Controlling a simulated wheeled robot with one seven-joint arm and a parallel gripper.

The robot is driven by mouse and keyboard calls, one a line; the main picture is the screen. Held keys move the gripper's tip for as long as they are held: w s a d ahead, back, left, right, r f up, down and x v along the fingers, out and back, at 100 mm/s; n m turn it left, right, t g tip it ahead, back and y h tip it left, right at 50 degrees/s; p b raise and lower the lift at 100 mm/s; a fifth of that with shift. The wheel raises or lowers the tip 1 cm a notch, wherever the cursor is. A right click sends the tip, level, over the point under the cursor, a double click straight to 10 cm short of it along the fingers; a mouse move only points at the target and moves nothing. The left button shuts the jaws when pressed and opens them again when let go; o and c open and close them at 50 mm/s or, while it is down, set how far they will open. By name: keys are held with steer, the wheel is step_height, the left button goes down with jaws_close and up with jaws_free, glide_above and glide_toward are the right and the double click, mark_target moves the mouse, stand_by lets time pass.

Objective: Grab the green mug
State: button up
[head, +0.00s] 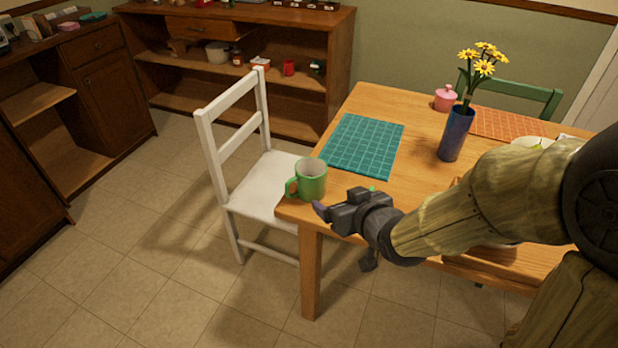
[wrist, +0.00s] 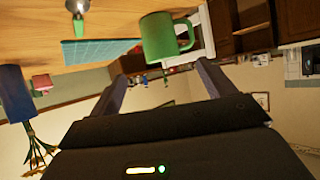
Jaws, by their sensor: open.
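The green mug (head: 311,180) stands upright at the near left corner of the wooden table, its handle pointing left in the head view. In the wrist view the green mug (wrist: 160,37) appears upside down, above the gap between the fingers. My gripper (head: 322,208) is just to the right of and in front of the mug, at the table's near edge. In the wrist view my gripper (wrist: 160,82) has its two fingers spread apart with nothing between them. I cannot tell from the head view how far the fingertips are from the mug.
A teal placemat (head: 364,145) lies behind the mug. A blue vase (head: 456,134) with yellow flowers and a pink lidded jar (head: 445,98) stand farther right. A white chair (head: 262,185) is against the table's left side. A metallic object (wrist: 77,8) shows near the mug.

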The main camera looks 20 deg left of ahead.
mark_target(317, 187)
steer(key=shift+w+a+p, duration=0.25)
steer(key=shift+a+p, duration=0.05)
steer(key=shift+p, duration=0.95)
steer(key=shift+p, duration=0.4)
steer(key=p, duration=0.4)
steer(key=shift+w+a+f, duration=0.1)
steer(key=shift+w+f, duration=0.15)
steer(key=shift+f, duration=0.1)
steer(key=x, duration=1)
steer(key=shift+f, duration=0.15)
steer(key=shift+x, duration=2.55)
steer(key=shift+f, duration=0.15)
steer(key=c, duration=0.9)
